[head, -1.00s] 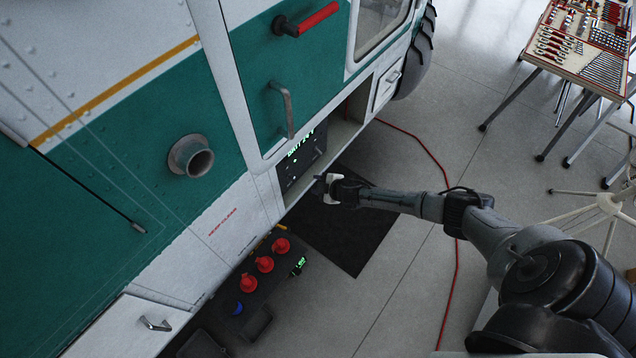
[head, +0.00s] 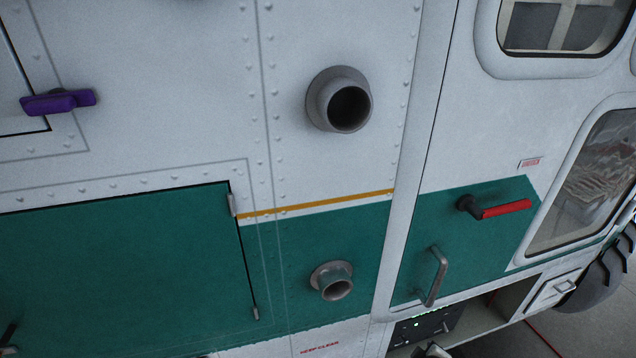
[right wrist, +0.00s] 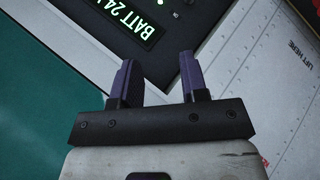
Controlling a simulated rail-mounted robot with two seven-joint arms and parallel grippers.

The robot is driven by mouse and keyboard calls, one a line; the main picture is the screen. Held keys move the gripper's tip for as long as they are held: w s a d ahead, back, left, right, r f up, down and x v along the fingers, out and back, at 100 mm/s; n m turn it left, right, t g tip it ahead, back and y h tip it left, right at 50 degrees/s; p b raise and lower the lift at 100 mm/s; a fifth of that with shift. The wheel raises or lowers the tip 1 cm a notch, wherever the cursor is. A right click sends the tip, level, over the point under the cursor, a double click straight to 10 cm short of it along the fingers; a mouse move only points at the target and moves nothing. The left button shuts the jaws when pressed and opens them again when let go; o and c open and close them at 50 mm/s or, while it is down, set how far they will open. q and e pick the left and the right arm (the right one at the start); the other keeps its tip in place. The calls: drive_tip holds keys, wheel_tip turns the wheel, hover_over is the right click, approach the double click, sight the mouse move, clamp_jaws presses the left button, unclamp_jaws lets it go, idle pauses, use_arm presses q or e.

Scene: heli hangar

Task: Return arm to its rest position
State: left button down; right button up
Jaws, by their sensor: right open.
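My right gripper (right wrist: 158,62) shows in the right wrist view with its two dark purple fingers apart and nothing between them. A black battery panel (right wrist: 150,22) with glowing green "BATT 24" lettering lies beyond the fingertips; I cannot tell the exact gap. In the head view the same panel (head: 425,325) sits in an open bay low on the helicopter side. A small part of my right arm's end (head: 433,350) shows at the bottom edge below it; the rest of the arm is out of frame. My left gripper is in neither view.
The white and green helicopter side (head: 180,160) fills most of the head view. A red handle (head: 505,209), a grey grab handle (head: 434,277), a purple latch (head: 58,102) and two round pipes (head: 340,102) stick out from it. Some floor shows at lower right.

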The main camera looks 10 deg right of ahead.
drive_tip(key=s+a+r+m+y+p, duration=0.2)
drive_tip(key=s+a+r+m+y, duration=0.15)
drive_tip(key=s+a+r, duration=0.95)
drive_tip(key=s+f+m+g, duration=0.1)
drive_tip(key=s+f+g, duration=0.1)
drive_tip(key=s, duration=0.6)
drive_tip(key=s+f+g+y+p, duration=0.1)
drive_tip(key=s+f, duration=0.3)
drive_tip(key=s, duration=0.4)
drive_tip(key=shift+a+f+m+g+p, duration=0.3)
drive_tip(key=shift+a+m+g, duration=0.1)
drive_tip(key=shift+g, duration=0.2)
drive_tip(key=shift+y, duration=0.25)
